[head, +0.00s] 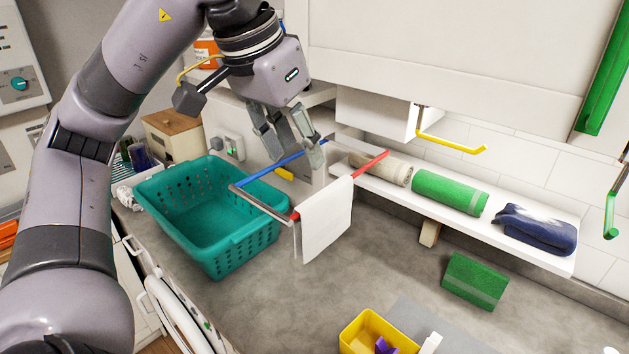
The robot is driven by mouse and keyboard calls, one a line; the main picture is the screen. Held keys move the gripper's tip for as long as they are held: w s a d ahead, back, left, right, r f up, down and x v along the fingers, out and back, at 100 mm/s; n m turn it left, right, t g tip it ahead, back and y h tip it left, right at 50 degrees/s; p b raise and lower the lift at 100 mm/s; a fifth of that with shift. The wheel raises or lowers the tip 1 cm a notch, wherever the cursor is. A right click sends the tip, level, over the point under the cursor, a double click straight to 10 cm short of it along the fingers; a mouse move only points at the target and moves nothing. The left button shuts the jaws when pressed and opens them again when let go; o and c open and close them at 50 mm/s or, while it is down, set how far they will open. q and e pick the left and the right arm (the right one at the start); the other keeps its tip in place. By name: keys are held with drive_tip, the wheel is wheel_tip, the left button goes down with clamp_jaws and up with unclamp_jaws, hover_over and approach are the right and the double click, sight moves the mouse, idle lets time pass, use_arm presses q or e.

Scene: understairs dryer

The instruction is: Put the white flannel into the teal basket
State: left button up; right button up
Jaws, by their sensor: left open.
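The white flannel (327,222) hangs draped over the red bar of a small rail that juts out above the worktop. The teal basket (215,249) stands on the worktop just left of the flannel; the part of its inside that shows looks empty. My left gripper (295,157) is open and points down, above and behind the rail. Its fingers are up and to the left of the flannel and appear apart from it. My right gripper is not in view.
The rail has blue (265,167) and red (370,167) bars. A white shelf (470,222) holds a beige roll, a green roll (449,192) and a dark blue cloth (536,230). Yellow and green hooks hang at right.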

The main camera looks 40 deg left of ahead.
use_arm(q)
drive_tip(key=p+x, duration=0.1)
drive_tip(key=x, duration=1.5)
drive_tip(key=shift+f+p, duration=0.3)
drive_tip(key=shift+p, duration=0.05)
clamp_jaws()
drive_tip(key=shift+r, duration=0.1)
drive_tip(key=shift+r+p, duration=3.8)
drive_tip(key=shift+r, duration=2.6)
drive_tip(key=shift+f+b, duration=0.1)
drive_tip(key=shift+b, duration=0.25)
